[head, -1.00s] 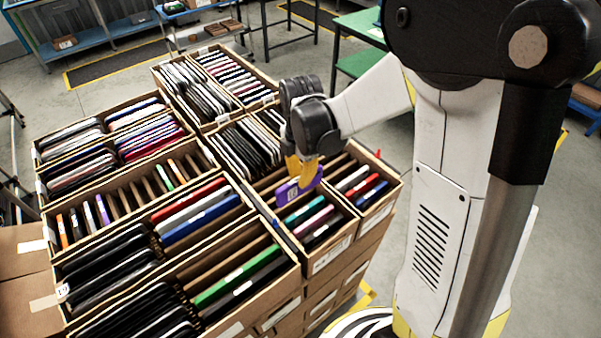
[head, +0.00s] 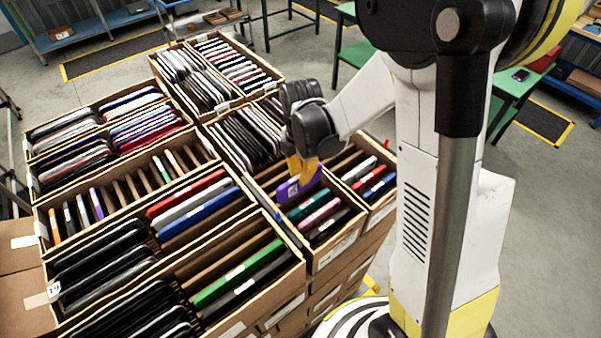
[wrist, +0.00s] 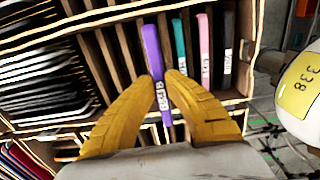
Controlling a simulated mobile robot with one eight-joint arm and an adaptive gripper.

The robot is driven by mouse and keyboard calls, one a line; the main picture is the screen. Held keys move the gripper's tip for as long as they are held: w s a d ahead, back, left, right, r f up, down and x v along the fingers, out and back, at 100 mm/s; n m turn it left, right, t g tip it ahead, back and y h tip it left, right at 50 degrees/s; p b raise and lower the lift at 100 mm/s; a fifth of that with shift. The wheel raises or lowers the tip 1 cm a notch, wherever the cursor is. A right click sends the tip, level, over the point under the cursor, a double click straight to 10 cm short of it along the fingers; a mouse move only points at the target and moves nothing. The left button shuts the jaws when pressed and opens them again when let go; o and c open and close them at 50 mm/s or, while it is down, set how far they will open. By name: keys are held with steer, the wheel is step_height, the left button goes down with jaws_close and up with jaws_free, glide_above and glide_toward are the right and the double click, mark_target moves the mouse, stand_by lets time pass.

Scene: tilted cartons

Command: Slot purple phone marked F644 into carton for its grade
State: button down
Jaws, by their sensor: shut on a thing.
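The purple phone (head: 296,189) has a white label and is held by its edge in my gripper (head: 302,172). In the wrist view the phone (wrist: 152,52) stands between the two yellow fingers (wrist: 163,92), which are shut on it. Its far end reaches into or just over a slot of the carton (wrist: 130,30) with teal, pink and dark phones; how deep it sits I cannot tell. In the head view that carton (head: 327,262) is at the right front of the group, and the phone is beside its teal phone (head: 308,205). The label text is too small to read.
A carton with white, red and blue phones (head: 370,180) adjoins on the right. Cartons of black phones (head: 105,265) and a green phone (head: 237,272) lie to the left. Wooden dividers stand between slots. A green table (head: 515,85) is at the back right.

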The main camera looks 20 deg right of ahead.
mark_target(300, 192)
steer(key=shift+f+b, duration=0.75)
steer(key=shift+f, duration=0.7)
steer(key=shift+f+b, duration=2.15)
steer(key=shift+f, duration=0.1)
steer(key=shift+f+b, duration=0.25)
steer(key=shift+b, duration=0.1)
steer(key=c, duration=1.5)
jaws_free()
step_height(300, 192, up, 12)
steer(key=shift+r, duration=0.1)
